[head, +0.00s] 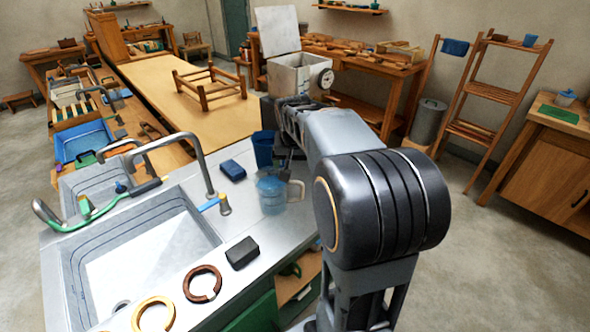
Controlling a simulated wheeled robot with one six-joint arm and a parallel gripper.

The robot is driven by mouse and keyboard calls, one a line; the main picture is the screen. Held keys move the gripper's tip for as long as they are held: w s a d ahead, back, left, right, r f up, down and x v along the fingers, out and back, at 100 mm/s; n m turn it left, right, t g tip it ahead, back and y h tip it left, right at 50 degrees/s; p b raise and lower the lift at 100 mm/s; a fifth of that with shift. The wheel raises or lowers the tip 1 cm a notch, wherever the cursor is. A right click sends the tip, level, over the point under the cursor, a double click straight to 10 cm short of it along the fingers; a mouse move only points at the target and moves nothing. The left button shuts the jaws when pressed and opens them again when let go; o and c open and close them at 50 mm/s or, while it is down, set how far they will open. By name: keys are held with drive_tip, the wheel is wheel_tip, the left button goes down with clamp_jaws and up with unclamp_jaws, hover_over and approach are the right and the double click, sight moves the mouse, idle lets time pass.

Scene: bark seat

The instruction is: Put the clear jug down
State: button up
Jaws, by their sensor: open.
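The clear jug (271,194) stands upright on the steel counter to the right of the sink, with blue showing in its upper part and its pale handle on the right. My gripper (284,163) is at the end of my arm, just above and behind the jug, and is open. The fingers are small, dark and partly hidden by my arm. I cannot tell whether they touch the jug.
A blue cup (263,148) stands close behind the jug. A blue block (232,170) and a dark block (242,253) lie on the counter (246,218). The sink (150,262) and curved tap (205,168) are to the left. Two rings lie near the front edge.

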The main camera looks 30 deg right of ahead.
drive_tip(key=s+a+f+n+y, duration=0.1)
drive_tip(key=s+a+f+n, duration=0.1)
drive_tip(key=s+a, duration=0.5)
drive_tip(key=s+a+f+n+t, duration=0.1)
drive_tip(key=s+a+n, duration=0.3)
drive_tip(key=s+a, duration=0.4)
drive_tip(key=shift+s+f+n+y, duration=0.4)
